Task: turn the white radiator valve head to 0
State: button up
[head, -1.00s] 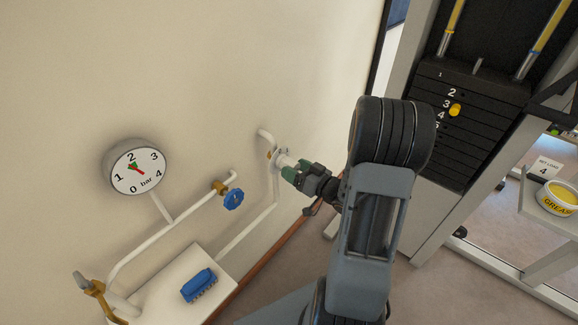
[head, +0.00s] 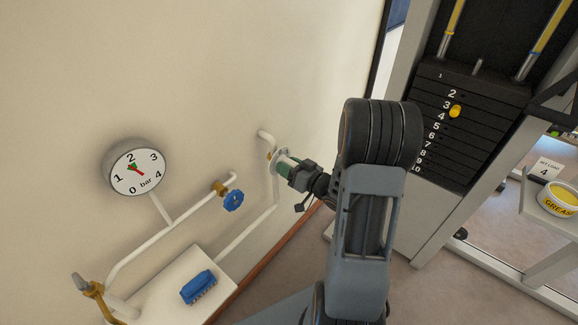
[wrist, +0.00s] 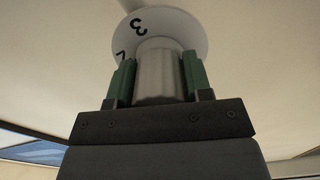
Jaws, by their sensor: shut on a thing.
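The white radiator valve head (head: 283,162) sits on the white pipe at the wall, right of the blue wheel. In the wrist view, the valve head (wrist: 157,72) is a grey-white ribbed knob in front of a white collar (wrist: 188,30) with black numerals. A 3 shows near the top and part of another numeral shows at the left edge of the knob. My gripper (head: 287,168) is shut on the valve head; its green fingers (wrist: 158,82) press on both sides of the knob. The 0 and the pointer mark are not visible.
A pressure gauge (head: 127,183) hangs on the wall at left, needle near 2. A blue handwheel valve (head: 233,200) and a brass lever (head: 90,288) sit on the pipes. A weight stack (head: 460,125) stands at right.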

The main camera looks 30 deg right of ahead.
jog(key=c, duration=0.3)
jog(key=n+b, duration=0.5)
jog(key=shift+f+n, duration=0.2)
jog(key=shift+n, duration=0.1)
jog(key=n+b, duration=0.9)
jog(key=b, duration=0.1)
jog(key=shift+n, duration=0.4)
jog(key=n+b, duration=0.3)
jog(key=b, duration=0.1)
jog(key=shift+n, duration=0.4)
jog(key=shift+r+n+b, duration=0.15)
jog(key=shift+n+b, duration=1.55)
jog(key=shift+n, duration=0.8)
